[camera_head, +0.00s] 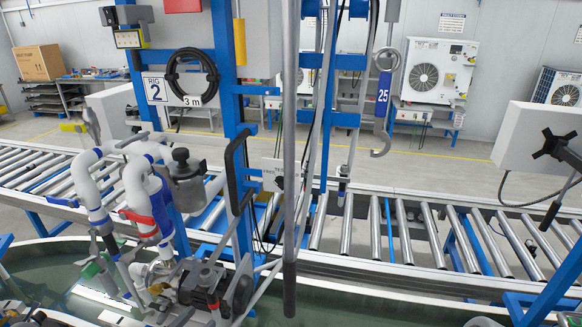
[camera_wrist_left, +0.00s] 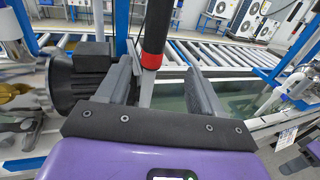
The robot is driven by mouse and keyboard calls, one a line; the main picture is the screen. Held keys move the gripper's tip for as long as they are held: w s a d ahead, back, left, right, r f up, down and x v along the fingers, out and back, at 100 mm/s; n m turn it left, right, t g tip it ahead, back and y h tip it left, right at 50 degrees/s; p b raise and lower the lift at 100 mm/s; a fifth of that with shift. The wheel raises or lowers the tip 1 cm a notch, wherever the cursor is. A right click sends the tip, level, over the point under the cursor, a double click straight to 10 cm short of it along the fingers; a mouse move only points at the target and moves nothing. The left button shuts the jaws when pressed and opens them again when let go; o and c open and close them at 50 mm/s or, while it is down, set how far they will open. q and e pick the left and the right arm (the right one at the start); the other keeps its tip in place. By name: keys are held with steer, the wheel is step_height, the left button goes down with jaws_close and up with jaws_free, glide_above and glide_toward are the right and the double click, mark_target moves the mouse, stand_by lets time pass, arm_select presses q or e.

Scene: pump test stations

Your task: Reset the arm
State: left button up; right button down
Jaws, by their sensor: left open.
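My left gripper (camera_wrist_left: 160,66) is open in the left wrist view, with its two grey fingers spread apart above the purple gripper body. A dark upright pole (camera_wrist_left: 155,30) with a red band shows between the fingers. A clear gap shows between it and the right finger; I cannot tell how far beyond the fingers it stands. A black ribbed motor (camera_wrist_left: 85,75) is close on the left of the left finger, partly hidden by the gripper. I cannot clearly make out my left gripper among the pump parts in the head view.
The rig's pump (camera_head: 205,285) and white pipes (camera_head: 135,185) crowd the left front. A grey hanging pole (camera_head: 289,200) and blue frame posts (camera_head: 224,70) stand mid-view. A roller conveyor (camera_head: 405,230) crosses behind. A hook (camera_head: 381,146) hangs at centre right, and a white box (camera_head: 525,140) stands right.

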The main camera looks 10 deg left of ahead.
arm_select(q)
steer(key=s+d+f+m+g+h+b, duration=0.1)
steer(key=s+d+f+m+g+h, duration=0.1)
steer(key=d+f+m+g+h, duration=0.3)
steer(key=s+d+f+m+g, duration=0.1)
steer(key=s+d+f+g, duration=0.15)
steer(key=d, duration=0.45)
steer(key=s+d+f+m+g+y+b, duration=0.1)
steer(key=s+d+f+m+g+b, duration=0.1)
steer(key=s+d+f+m+g, duration=0.8)
steer(key=s+a+f+m+g+y+b, duration=0.1)
steer(key=s+a+f+m+g+y, duration=0.15)
steer(key=s+f+m+y, duration=0.4)
steer(key=w+d+f+m+t, duration=0.2)
steer(key=w+f+m+t, duration=0.2)
steer(key=w+f+m, duration=0.1)
steer(key=shift+w+d+m+b, duration=0.15)
steer(key=shift+w+m+b, duration=0.3)
steer(key=shift+m, duration=0.4)
